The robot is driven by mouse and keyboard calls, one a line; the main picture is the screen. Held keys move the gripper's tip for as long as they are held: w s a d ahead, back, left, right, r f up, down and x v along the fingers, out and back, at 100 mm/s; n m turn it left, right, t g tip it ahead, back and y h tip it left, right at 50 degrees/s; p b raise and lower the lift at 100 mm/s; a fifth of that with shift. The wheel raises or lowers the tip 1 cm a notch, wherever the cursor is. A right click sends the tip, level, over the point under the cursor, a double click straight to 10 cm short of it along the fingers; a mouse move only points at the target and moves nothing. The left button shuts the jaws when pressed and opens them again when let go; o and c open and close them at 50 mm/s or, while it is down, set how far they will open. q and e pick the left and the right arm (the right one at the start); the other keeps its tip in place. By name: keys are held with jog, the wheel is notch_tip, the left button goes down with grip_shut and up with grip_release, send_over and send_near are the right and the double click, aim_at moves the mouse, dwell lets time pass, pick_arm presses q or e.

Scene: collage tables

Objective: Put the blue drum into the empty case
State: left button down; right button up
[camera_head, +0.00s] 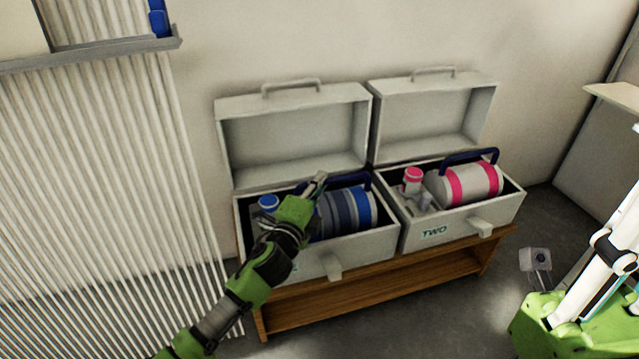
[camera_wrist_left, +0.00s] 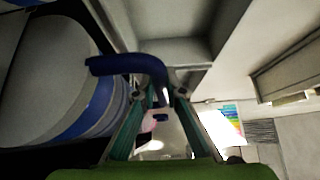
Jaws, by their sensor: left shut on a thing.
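The blue drum (camera_head: 345,209), with blue bands and a dark blue handle, lies on its side in the left open case (camera_head: 376,243). My left gripper (camera_head: 319,182) is at the near end of the handle, shut on it. In the left wrist view, the handle (camera_wrist_left: 127,64) runs between the fingertips (camera_wrist_left: 161,94), and the drum's pale end and blue band (camera_wrist_left: 92,112) show at the left. My arm hides part of the drum and most of the left case's label. Whether the drum is lifted off the case floor cannot be told.
The right open case (camera_head: 460,227), marked TWO, holds a pink-banded drum (camera_head: 466,184) and a pink-topped bottle (camera_head: 412,181). A blue-topped bottle (camera_head: 268,202) stands in the left case. A ribbed panel (camera_head: 110,170) is at left.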

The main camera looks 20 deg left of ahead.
pick_arm(q)
jog(key=c, duration=2.1)
grip_release()
jog(key=shift+s+r, duration=0.1)
